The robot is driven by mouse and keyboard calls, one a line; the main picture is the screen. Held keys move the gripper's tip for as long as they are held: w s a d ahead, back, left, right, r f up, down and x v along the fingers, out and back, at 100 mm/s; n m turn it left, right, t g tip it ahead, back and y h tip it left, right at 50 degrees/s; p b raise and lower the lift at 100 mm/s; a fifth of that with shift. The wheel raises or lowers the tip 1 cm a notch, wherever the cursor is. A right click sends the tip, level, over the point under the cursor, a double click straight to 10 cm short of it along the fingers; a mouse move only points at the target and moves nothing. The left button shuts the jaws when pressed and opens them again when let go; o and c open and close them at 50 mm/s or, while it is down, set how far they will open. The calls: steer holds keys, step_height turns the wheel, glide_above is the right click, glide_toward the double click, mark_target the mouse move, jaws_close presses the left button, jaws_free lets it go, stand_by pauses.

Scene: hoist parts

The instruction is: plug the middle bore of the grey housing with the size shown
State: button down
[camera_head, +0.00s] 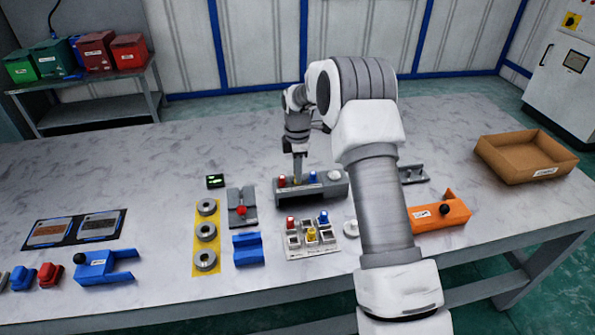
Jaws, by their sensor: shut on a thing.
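The grey housing (325,194) lies on the table beyond the plug tray. My gripper (297,174) points down over the housing's left-middle part, shut on a small yellowish plug (296,181). The gripper hides most of this plug, and I cannot tell whether it is in a bore. The light tray (300,253) holds red, blue and yellow plugs. A small black display (215,181) shows green marks too small to read.
Left of the tray are a blue block (248,250), a grey fixture with a red knob (241,208) and a yellow strip (207,219) with grey rings. An orange fixture (438,215) and a cardboard box (525,158) are at right. My arm covers the table's right-middle part.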

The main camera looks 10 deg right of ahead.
stand_by(0.9)
steer(key=c, duration=0.7)
jaws_free()
steer(key=shift+o, duration=0.2)
steer(key=shift+r, duration=0.1)
steer(key=shift+r+p, duration=2.25)
steer(key=shift+r, duration=1.1)
